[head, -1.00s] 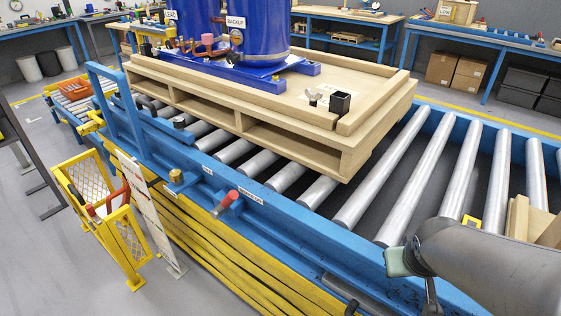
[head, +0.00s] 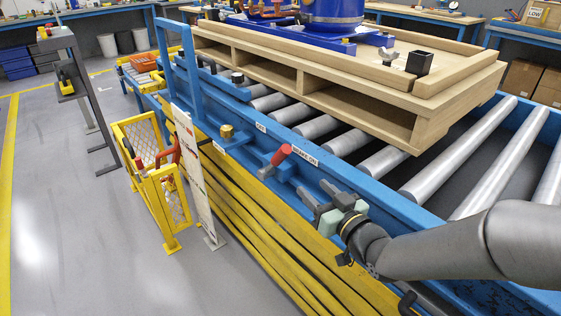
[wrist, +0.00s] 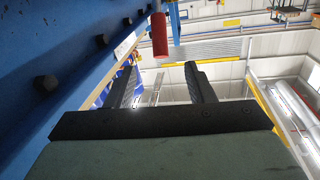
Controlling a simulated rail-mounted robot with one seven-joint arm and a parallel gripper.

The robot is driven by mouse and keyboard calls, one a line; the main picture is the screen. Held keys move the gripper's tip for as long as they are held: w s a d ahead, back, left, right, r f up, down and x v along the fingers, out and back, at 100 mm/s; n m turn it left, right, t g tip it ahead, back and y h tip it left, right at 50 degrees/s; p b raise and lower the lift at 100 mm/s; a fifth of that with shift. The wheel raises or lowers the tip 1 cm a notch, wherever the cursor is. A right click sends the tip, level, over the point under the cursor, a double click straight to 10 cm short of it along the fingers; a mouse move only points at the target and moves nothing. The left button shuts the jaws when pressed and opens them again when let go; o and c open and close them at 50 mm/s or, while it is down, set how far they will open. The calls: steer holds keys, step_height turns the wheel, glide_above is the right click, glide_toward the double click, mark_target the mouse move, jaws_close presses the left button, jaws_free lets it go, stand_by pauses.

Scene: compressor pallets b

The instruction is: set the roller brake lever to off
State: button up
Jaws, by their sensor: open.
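The roller brake lever has a red handle (head: 281,155) on the outer side of the blue conveyor rail, tilted up and to the right, beside a white label that seems to read "BRAKE ON" (head: 306,156). In the wrist view the red handle (wrist: 159,35) shows beyond the fingertips, roughly in line with the gap between them. My gripper (head: 312,204) is open and empty, right of and below the lever in the head view, along the rail's outer side. It is apart from the handle. The two dark fingers (wrist: 160,75) are spread in the wrist view.
A wooden pallet (head: 432,118) with a blue compressor (head: 333,12) sits on the rollers behind the rail. A brass knob (head: 227,132) sits on the rail left of the lever. Yellow slats (head: 250,215) lie below. A yellow mesh gate (head: 150,140) and white panel stand left.

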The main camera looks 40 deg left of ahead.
mark_target(285, 158)
steer(key=b+x, duration=0.1)
steer(key=x, duration=1.5)
steer(key=shift+w+a, duration=0.25)
steer(key=shift+a, duration=0.05)
jaws_close()
steer(key=shift+r, duration=0.15)
